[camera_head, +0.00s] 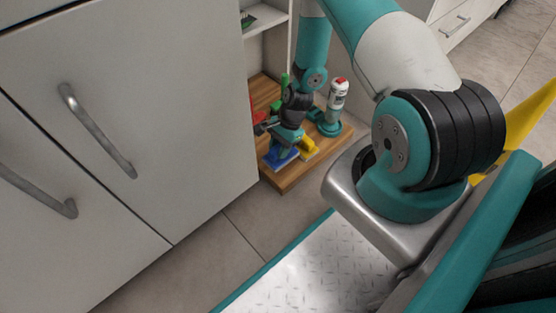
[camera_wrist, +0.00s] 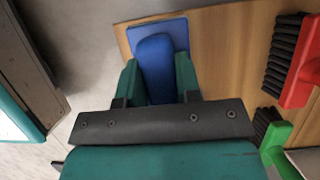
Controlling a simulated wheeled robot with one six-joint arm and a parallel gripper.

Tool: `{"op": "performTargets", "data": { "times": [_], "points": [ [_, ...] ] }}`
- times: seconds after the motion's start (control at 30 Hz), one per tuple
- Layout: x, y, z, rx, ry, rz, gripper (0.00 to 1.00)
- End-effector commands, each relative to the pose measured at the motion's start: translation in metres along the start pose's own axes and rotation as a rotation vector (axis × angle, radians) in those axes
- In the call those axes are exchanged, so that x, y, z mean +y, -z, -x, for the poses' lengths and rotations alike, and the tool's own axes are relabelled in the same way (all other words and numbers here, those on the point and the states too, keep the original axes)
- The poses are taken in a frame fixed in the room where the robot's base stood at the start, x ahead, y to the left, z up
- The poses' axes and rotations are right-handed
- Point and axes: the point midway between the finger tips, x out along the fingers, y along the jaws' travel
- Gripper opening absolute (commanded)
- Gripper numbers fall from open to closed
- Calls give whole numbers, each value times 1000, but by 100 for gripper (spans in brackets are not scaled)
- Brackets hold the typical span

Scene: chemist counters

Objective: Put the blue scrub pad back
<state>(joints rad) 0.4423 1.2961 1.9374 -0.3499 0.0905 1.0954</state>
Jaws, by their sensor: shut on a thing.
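The blue scrub pad (camera_wrist: 157,28) has a darker blue raised grip on a lighter flat base. My gripper (camera_wrist: 158,72) is shut on that grip, with one teal finger on each side. In the head view the pad (camera_head: 279,160) shows below my gripper (camera_head: 285,140), at the front left edge of a wooden board (camera_head: 290,180). I cannot tell whether its base touches the board or hangs just above it. My gripper and wrist hide part of the pad.
A yellow pad (camera_head: 308,147) lies right of the blue one. A white bottle with a red cap (camera_head: 338,93) stands behind it. A red brush (camera_wrist: 305,70) and a green brush (camera_wrist: 277,138) are close by. A white cabinet (camera_head: 150,110) closes the left side.

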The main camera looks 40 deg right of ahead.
Motion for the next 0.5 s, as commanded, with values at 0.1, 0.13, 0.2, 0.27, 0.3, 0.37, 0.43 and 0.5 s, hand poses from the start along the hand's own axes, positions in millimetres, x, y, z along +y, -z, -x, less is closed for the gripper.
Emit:
{"op": "performTargets", "data": {
  "times": [0.1, 0.13, 0.2, 0.27, 0.3, 0.37, 0.43, 0.5],
  "points": [
    [0, 3, -7, 0, 0, 1, 13],
    [0, 4, -9, 0, 0, 1, 13],
    [0, 8, -19, 0, 0, 1, 13],
    [0, 12, -29, 0, 0, 1, 13],
    [0, 15, -36, 0, -1, 1, 13],
    [-1, 16, -42, 0, 1, 2, 13],
    [-2, 15, -43, 1, 1, 2, 13],
    [-3, 14, -42, 1, 0, 2, 13]
  ]
}}
